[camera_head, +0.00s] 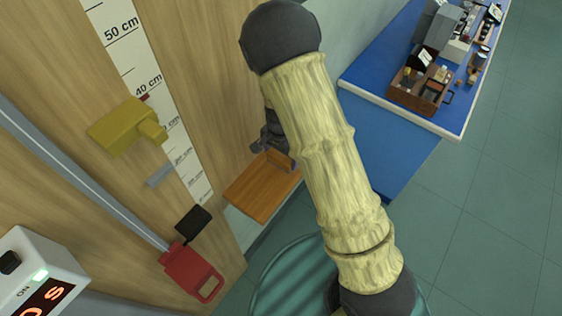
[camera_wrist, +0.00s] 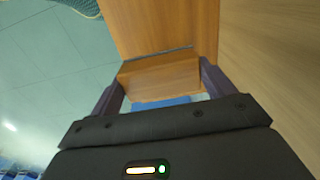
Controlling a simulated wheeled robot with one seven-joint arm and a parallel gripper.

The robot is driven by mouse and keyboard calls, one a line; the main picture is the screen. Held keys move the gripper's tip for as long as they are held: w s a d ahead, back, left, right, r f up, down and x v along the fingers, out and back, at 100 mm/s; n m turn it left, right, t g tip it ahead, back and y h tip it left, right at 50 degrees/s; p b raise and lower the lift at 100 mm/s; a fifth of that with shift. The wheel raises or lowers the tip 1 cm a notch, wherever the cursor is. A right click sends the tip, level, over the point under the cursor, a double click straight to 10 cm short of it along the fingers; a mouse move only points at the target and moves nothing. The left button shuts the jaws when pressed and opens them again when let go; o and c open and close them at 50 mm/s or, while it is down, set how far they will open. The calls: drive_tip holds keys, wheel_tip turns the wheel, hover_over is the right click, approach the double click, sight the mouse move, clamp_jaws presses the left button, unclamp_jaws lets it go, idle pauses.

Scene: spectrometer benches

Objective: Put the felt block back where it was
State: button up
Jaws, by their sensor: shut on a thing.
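The felt block (camera_wrist: 160,80) is an orange-brown, wood-coloured block between the two dark fingers of my gripper (camera_wrist: 161,74) in the wrist view. My gripper is shut on it. A blue strip shows between the block and the palm; I cannot tell whether it is felt on the block or something behind. In the head view my gripper (camera_head: 272,146) is partly hidden behind my arm, with a small brown part of the block (camera_head: 281,159) showing. An orange-brown wooden board (camera_head: 258,190) lies just below it. I cannot tell whether block and board touch.
A pale wooden panel (camera_head: 215,60) with a centimetre scale (camera_head: 128,45) stands at left. A yellow block (camera_head: 125,128), a red handle (camera_head: 190,272) and a black plate (camera_head: 193,222) are by it. A blue bench (camera_head: 385,140) with a wooden box (camera_head: 420,92) and instruments is at right.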

sight(281, 163)
wheel_tip(281, 163, down, 4)
drive_tip(key=shift+f+p, duration=0.1)
drive_tip(key=shift+p, duration=0.4)
drive_tip(key=o, duration=0.8)
wheel_tip(281, 163, up, 12)
drive_tip(key=shift+r+b, duration=0.1)
drive_tip(key=shift+b, duration=0.75)
